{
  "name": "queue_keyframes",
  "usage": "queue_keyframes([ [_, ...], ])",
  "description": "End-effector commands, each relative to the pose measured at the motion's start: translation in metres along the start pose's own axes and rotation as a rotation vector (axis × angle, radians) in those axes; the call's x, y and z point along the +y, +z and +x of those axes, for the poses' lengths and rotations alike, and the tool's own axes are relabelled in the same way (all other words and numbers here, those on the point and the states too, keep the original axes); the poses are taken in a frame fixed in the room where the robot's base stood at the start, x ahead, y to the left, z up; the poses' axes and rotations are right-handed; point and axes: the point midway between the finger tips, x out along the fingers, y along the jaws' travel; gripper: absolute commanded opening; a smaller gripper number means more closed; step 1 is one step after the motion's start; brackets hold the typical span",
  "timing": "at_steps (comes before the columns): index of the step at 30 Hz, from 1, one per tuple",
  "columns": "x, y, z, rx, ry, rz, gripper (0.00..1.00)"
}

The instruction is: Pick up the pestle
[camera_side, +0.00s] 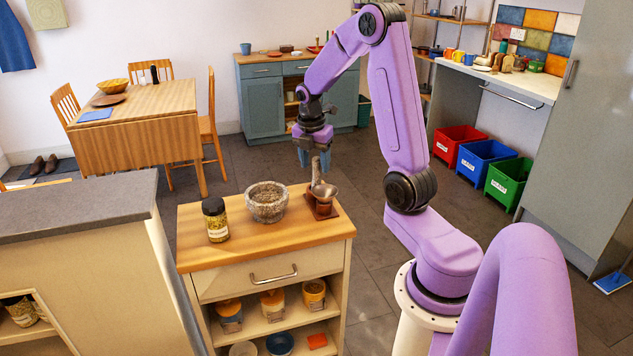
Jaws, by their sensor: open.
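A grey upright rod (316,171), which looks like the pestle, stands on the cabinet top towards its right end. Its lower part is partly hidden by a grey metal cup (326,191) on a small brown wooden stand. My gripper (314,158) is open, pointing down, right above the rod. Its fingertips appear close to the rod's top; I cannot tell whether the rod is between them. A speckled stone mortar (267,203) stands to the left of the stand.
A dark-lidded jar (215,220) stands left of the mortar on the wooden cabinet top (265,245). A grey counter (80,210) is at the left. Shelves below hold jars and bowls. The cabinet top's front strip is clear.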

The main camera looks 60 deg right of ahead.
Motion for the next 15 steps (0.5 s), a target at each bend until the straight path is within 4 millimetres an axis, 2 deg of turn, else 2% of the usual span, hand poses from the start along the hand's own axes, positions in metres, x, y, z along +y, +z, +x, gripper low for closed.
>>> queue_keyframes([
  [7, -0.003, 0.000, 0.035, 0.002, -0.004, -0.001, 0.56],
  [15, -0.003, 0.000, 0.044, 0.000, 0.000, -0.001, 0.56],
])
